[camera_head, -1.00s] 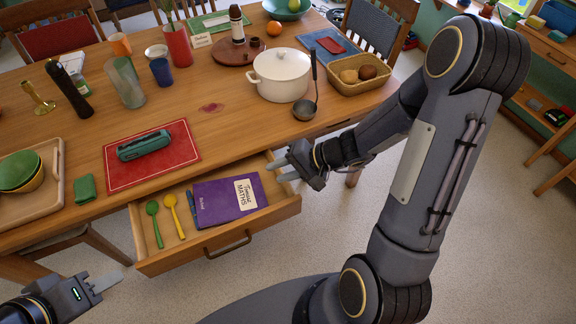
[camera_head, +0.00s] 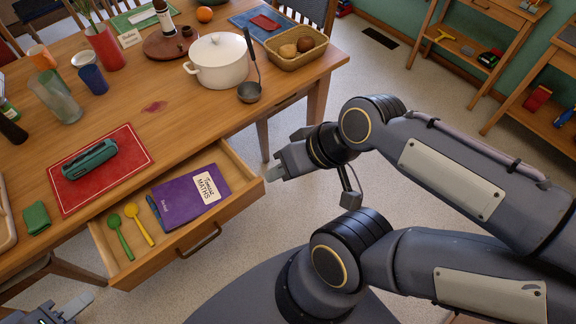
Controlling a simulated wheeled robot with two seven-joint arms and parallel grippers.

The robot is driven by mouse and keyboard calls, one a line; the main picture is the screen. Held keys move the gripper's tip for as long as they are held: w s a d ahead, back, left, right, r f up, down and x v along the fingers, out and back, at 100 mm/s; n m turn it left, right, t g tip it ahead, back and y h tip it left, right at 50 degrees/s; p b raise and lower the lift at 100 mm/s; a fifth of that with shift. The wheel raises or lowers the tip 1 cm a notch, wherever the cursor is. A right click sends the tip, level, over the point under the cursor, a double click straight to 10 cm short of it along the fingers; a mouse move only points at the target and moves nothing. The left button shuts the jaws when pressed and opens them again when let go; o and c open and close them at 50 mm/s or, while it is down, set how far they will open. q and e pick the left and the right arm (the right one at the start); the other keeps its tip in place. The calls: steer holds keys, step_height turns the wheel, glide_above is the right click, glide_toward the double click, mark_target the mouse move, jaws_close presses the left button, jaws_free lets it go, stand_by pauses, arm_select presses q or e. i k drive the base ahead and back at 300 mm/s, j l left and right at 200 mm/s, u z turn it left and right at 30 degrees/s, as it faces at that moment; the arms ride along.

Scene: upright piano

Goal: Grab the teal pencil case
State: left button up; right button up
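The teal pencil case (camera_head: 90,160) lies on a red mat with a pale border (camera_head: 126,148), on the left part of the wooden table. My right gripper (camera_head: 270,172) is in the air just off the right end of the open drawer, well to the right of the case. Its fingers look apart with nothing between them. My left gripper (camera_head: 78,303) is low at the bottom left edge, below and in front of the table, partly cut off by the frame. I cannot make out its finger gap. Neither gripper touches the case.
An open drawer (camera_head: 187,255) below the mat holds a purple maths book (camera_head: 188,198), a green spoon (camera_head: 119,236) and a yellow spoon (camera_head: 138,223). A green cloth (camera_head: 36,218) lies left of the mat.

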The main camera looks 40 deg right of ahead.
mark_target(99, 154)
steer(key=i+j+z, duration=0.2)
steer(key=i+j, duration=0.15)
steer(key=j, duration=0.3)
steer(key=i+j+z, duration=0.1)
steer(key=j, duration=0.2)
steer(key=i+j+z, duration=0.1)
steer(key=j, duration=0.25)
steer(key=i+j, duration=0.25)
steer(key=j, duration=0.15)
steer(key=z, duration=1.2)
